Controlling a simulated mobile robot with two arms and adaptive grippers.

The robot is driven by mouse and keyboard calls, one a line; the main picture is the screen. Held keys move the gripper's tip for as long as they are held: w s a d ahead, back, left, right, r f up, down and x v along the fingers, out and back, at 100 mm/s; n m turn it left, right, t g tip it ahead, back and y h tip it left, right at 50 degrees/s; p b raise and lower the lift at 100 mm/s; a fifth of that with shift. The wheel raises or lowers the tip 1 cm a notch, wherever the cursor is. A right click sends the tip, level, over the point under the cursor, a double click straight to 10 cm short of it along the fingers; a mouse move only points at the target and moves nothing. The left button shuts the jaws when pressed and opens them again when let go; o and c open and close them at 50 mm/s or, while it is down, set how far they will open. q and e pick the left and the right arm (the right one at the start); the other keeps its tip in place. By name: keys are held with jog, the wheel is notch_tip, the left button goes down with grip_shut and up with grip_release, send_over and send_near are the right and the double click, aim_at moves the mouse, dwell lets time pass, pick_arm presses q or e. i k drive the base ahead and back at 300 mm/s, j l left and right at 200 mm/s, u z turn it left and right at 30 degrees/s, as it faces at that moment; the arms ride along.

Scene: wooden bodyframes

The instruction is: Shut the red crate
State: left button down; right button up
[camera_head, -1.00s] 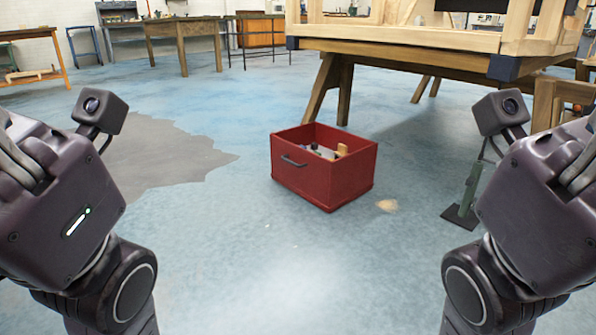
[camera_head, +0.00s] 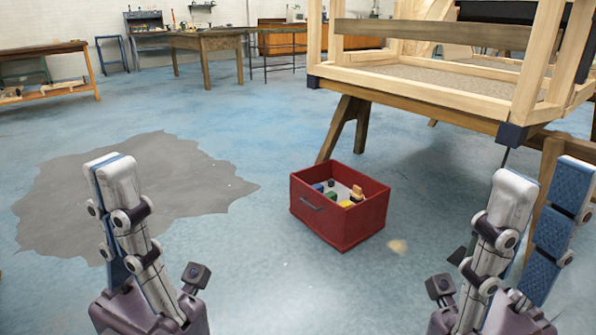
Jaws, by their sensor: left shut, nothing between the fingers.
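The red crate (camera_head: 328,224) stands on the floor near the middle of the head view, with a dark handle (camera_head: 311,203) on its front face. Its top is open, and several small coloured pieces (camera_head: 345,200) lie inside. I see no lid on it. My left gripper (camera_head: 114,165) points up at the left, shut and empty, well apart from the crate. My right gripper (camera_head: 544,172) points up at the right, its fingers spread with a blue pad showing and nothing between them. It is also apart from the crate.
A wooden bench (camera_head: 425,92) bearing a wooden frame (camera_head: 345,72) stands behind and right of the crate. More workbenches (camera_head: 205,43) line the back. A grey patch (camera_head: 130,185) marks the floor at left. The floor around the crate's left and front is clear.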

aim_at(343, 228)
jog(key=i+u, duration=0.1)
jog(key=i, duration=0.45)
jog(key=i+u, duration=0.15)
jog(key=i, duration=0.4)
jog(key=i+u, duration=0.1)
jog(key=i, duration=0.45)
jog(key=i+l+u, duration=0.15)
jog(key=i, duration=0.35)
jog(key=i+l+u, duration=0.1)
jog(key=i, duration=0.45)
jog(key=l, duration=0.1)
